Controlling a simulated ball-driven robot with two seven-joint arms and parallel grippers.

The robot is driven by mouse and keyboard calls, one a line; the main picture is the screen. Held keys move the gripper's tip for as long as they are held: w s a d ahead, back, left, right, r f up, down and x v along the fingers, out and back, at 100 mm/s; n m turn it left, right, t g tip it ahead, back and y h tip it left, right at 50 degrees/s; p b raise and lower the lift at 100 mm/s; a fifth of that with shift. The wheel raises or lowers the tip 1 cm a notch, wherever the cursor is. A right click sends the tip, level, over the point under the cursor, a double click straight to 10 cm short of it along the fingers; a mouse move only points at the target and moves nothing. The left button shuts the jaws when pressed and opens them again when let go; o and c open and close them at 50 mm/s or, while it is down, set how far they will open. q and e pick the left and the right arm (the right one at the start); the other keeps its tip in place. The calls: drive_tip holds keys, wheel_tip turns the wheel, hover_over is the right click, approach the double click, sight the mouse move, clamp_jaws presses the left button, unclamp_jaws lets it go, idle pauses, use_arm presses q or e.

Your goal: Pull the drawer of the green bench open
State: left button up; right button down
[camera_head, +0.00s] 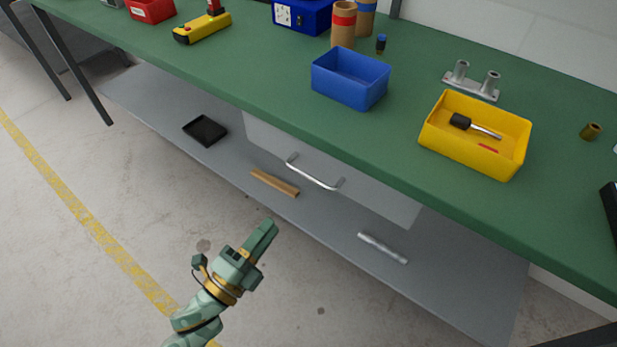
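The green bench (240,75) runs across the view. Under its top hangs a pale grey drawer (375,190) with a silver bar handle (313,177). The drawer front sits under the bench edge and looks closed. My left gripper (264,236) is in front of the bench, below and to the left of the handle and apart from it. Its fingers overlap in this view, so I cannot tell whether they are open or shut. I see nothing held in it. My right gripper is not in view.
A grey lower shelf (170,110) carries a black tray (205,130), a wooden bar (274,183) and a metal rod (383,248). A blue bin (349,88) and a yellow bin (460,150) stand on the bench. The floor in front is clear.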

sight(310, 176)
use_arm(q)
drive_tip(key=b+x, duration=0.2)
drive_tip(key=x, duration=1.2)
drive_tip(key=shift+w+d, duration=0.25)
drive_tip(key=shift+w, duration=0.05)
clamp_jaws()
